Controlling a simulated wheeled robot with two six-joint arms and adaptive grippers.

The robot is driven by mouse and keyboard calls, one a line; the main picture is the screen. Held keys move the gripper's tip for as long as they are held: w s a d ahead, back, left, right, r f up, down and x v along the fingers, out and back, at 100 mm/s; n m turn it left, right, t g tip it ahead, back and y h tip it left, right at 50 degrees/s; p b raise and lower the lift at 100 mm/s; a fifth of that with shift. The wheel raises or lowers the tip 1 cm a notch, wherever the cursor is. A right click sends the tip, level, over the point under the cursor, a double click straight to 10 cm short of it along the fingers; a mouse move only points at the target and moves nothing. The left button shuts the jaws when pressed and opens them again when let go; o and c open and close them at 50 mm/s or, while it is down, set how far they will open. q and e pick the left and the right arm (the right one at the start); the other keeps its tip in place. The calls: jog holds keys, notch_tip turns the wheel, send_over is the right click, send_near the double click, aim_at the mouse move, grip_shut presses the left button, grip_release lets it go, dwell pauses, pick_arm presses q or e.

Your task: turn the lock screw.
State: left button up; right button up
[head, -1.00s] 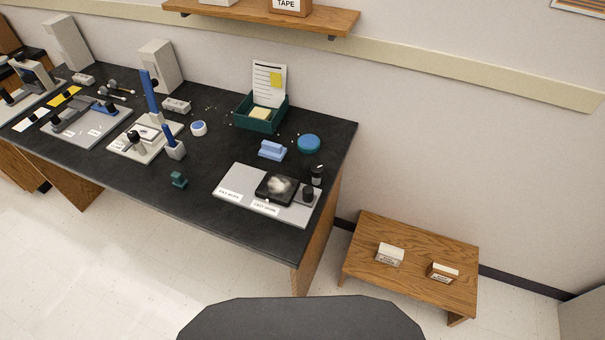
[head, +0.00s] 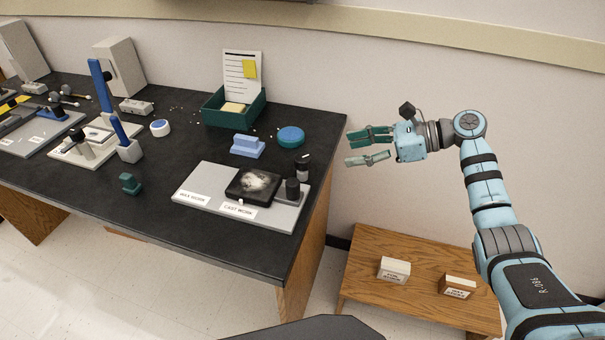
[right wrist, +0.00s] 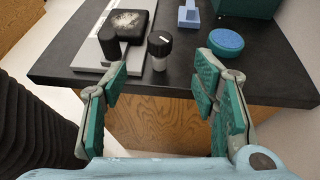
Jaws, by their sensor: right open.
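My right gripper (head: 356,149) is open and empty, in the air just right of the black bench's right edge. In the right wrist view its fingers (right wrist: 160,82) are spread before the bench edge. A black-capped upright piece with a white line on top (right wrist: 160,44) stands beyond the gap between them, apart from both. It also shows in the head view (head: 302,164). A black round knob (head: 292,188) stands on the grey plate (head: 190,203) beside a black square dish (head: 253,185). I cannot tell which piece is the lock screw. My left gripper is out of view.
A blue round pad (head: 291,136), a light blue block (head: 247,146) and a green box (head: 235,112) stand behind the plate. A blue upright post (head: 100,86) stands farther left. A low wooden table (head: 420,270) with two small blocks is below my right arm.

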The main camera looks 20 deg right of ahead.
aim_at(302, 157)
jog(key=x, duration=1.3)
jog(key=shift+w+a+r+b, duration=0.1)
jog(key=shift+w+a+b, duration=0.15)
jog(key=shift+b, duration=0.15)
jog(key=c, duration=1.2)
jog(key=shift+s+r+m+p, duration=0.1)
jog(key=shift+m+p, duration=0.2)
jog(key=shift+p, duration=0.3)
jog(key=m+t+h+p, duration=0.2)
jog(key=m+h+p, duration=0.1)
jog(key=p, duration=0.5)
jog(key=m+t+h+p, duration=0.3)
jog(key=m+h+p, duration=0.1)
jog(key=p, duration=0.3)
jog(key=m+t+h+p, duration=0.2)
jog(key=m+h+p, duration=0.2)
jog(key=p, duration=0.4)
jog(key=shift+r+m+p, duration=0.25)
jog(key=shift+m+p, duration=0.05)
jog(key=shift+m, duration=0.1)
jog(key=shift+f+t+h, duration=0.1)
jog(key=shift+t+h, duration=0.2)
jog(key=shift+h, duration=0.2)
jog(key=shift+f+m+h, duration=0.15)
jog(key=shift+m+h, duration=0.55)
jog(key=shift+m, duration=0.2)
